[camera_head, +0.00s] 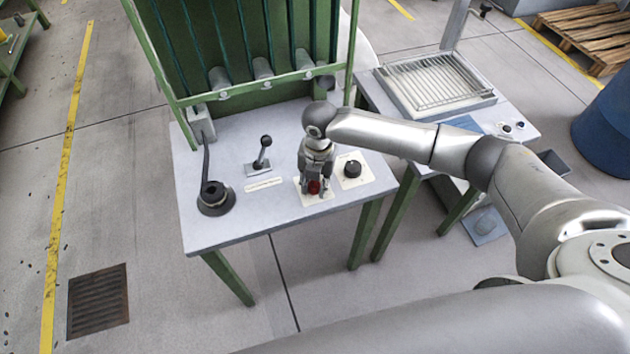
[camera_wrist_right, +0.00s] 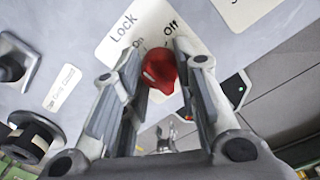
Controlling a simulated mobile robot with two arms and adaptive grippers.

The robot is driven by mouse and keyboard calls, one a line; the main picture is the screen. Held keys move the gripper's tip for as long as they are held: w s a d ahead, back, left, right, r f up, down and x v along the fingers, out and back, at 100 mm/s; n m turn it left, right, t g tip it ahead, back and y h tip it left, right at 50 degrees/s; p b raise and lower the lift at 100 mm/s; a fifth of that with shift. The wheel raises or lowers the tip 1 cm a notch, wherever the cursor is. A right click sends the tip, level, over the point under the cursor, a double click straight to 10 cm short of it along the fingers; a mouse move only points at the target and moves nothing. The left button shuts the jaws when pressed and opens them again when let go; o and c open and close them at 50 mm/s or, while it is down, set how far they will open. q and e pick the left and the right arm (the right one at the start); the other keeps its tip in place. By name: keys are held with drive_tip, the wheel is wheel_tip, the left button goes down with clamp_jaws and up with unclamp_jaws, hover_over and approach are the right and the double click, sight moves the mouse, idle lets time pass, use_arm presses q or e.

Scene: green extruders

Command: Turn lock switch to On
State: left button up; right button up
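The lock switch is a red knob (camera_wrist_right: 160,71) on a white plate marked Lock, with On at left and Off at right in the right wrist view. In the head view the red knob (camera_head: 314,187) sits near the front of the grey table. My right gripper (camera_head: 314,184) points down over it. In the wrist view the fingertips of my right gripper (camera_wrist_right: 158,68) lie on both sides of the knob and appear to touch it. Which label the knob points to is not clear. My left gripper is out of view.
A black dial (camera_head: 352,169) on a white plate is close to the right of the gripper. A green frame (camera_head: 262,85) rises behind.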

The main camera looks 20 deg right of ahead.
sight(317, 183)
drive_tip(key=o, duration=0.4)
drive_tip(key=shift+r, duration=0.15)
drive_tip(key=r, duration=1.1)
drive_tip(key=shift+s+d+r, duration=0.2)
drive_tip(key=shift+r, duration=0.15)
